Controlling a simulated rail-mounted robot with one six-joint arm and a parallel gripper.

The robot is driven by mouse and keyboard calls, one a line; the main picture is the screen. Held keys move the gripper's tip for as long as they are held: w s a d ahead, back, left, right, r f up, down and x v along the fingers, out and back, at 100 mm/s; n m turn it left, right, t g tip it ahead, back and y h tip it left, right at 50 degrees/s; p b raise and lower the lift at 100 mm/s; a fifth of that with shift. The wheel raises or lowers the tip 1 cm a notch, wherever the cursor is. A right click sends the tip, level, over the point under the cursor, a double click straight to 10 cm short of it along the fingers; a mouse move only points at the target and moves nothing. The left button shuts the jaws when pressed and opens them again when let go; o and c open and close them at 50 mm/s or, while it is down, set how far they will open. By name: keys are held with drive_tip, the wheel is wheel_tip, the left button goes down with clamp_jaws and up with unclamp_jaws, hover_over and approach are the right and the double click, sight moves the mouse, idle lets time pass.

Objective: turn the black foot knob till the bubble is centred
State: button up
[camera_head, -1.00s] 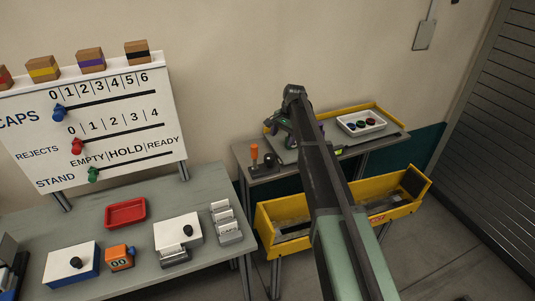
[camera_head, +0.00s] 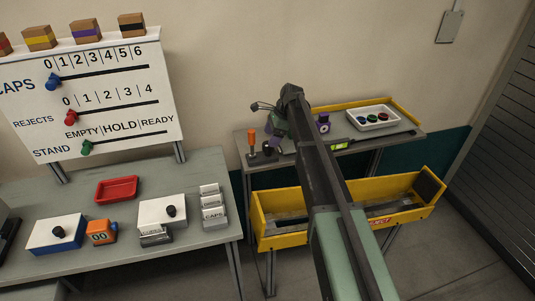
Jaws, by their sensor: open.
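A bench (camera_head: 392,139) at the back right bears a dark rail with a bright yellow-green level vial (camera_head: 341,146); the bubble is too small to make out. A dark round knob (camera_head: 269,151) stands on the bench's left part, beside an upright orange handle (camera_head: 252,142). I cannot tell for sure that it is the foot knob. My arm crosses the middle of the view and hides part of the bench. My gripper (camera_head: 262,107) shows small at its far end, above the bench's left part, with thin dark fingers apart and nothing seen between them.
A purple object (camera_head: 323,122) and a white tray (camera_head: 374,117) of coloured round pieces stand on the bench. A yellow bin (camera_head: 285,241) sits below. At left, a grey table (camera_head: 205,240) holds boxes and a red tray (camera_head: 117,189), with a sign board (camera_head: 120,110) behind.

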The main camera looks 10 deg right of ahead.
sight(268, 149)
drive_tip(key=b+x, duration=0.2)
drive_tip(key=x, duration=0.2)
drive_tip(key=shift+f+b, duration=0.3)
drive_tip(key=shift+f, duration=0.1)
drive_tip(key=shift+r, duration=0.15)
drive_tip(key=shift+c, duration=0.3)
drive_tip(key=c, duration=0.9)
drive_tip(key=shift+o, duration=0.2)
drive_tip(key=shift+n, duration=0.3)
drive_tip(key=n+g, duration=0.1)
drive_tip(key=n, duration=0.2)
drive_tip(key=n+g+h, duration=0.1)
drive_tip(key=n, duration=0.2)
drive_tip(key=n+g+h, duration=0.1)
drive_tip(key=n, duration=0.2)
drive_tip(key=n+g, duration=0.1)
drive_tip(key=n, duration=0.2)
drive_tip(key=shift+n+h, duration=0.4)
drive_tip(key=shift+s, duration=0.1)
